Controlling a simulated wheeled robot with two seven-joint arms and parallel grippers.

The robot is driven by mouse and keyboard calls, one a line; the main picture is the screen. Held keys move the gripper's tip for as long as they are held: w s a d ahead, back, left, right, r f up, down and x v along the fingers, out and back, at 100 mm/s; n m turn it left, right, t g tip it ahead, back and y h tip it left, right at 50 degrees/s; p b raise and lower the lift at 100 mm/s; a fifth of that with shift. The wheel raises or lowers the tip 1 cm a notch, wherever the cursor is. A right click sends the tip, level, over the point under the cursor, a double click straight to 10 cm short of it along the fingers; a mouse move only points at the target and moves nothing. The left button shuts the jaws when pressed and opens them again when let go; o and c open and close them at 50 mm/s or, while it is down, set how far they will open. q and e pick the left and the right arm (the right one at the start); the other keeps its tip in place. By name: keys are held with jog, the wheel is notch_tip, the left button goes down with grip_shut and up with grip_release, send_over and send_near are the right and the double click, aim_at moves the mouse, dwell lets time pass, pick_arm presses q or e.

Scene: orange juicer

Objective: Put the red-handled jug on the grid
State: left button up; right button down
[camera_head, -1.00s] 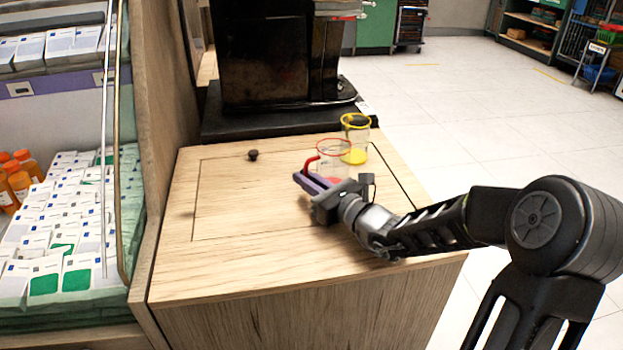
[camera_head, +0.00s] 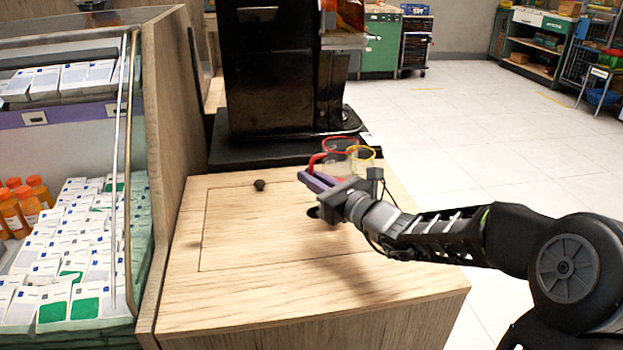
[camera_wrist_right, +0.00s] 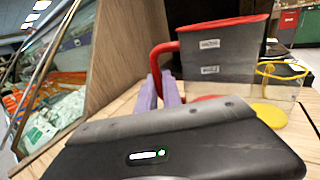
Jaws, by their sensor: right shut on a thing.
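The red-handled jug (camera_head: 338,160) is clear with a red rim and handle. It is in front of the juicer, and its lower part is hidden behind my gripper. My right gripper (camera_head: 314,180) is shut on the red handle, with its purple fingers around it. In the right wrist view the jug (camera_wrist_right: 222,62) is upright beyond the fingers (camera_wrist_right: 160,92). The black juicer (camera_head: 268,75) stands on a dark base (camera_head: 240,155) at the back of the counter. I cannot make out a grid. My left gripper is not in view.
A yellow-rimmed jug (camera_head: 366,154) stands just behind and right of the red one, overlapping it in view. A small dark knob (camera_head: 260,185) is on the wooden counter (camera_head: 240,235). A shelf of packets (camera_head: 85,240) borders the left.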

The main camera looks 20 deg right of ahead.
jog(key=shift+a+p, duration=0.1)
jog(key=shift+p, duration=0.35)
jog(key=s+a+f+n+g+y+p, duration=0.2)
jog(key=s+a+n+g+y+p, duration=0.5)
jog(key=s+p, duration=0.6)
jog(key=a+y+p, duration=0.2)
jog(key=p, duration=0.4)
jog(key=shift+a+f+n+y+p, duration=0.2)
jog(key=shift+a+n+y+p, duration=0.1)
jog(key=shift+n+y, duration=0.1)
jog(key=shift+d, duration=0.15)
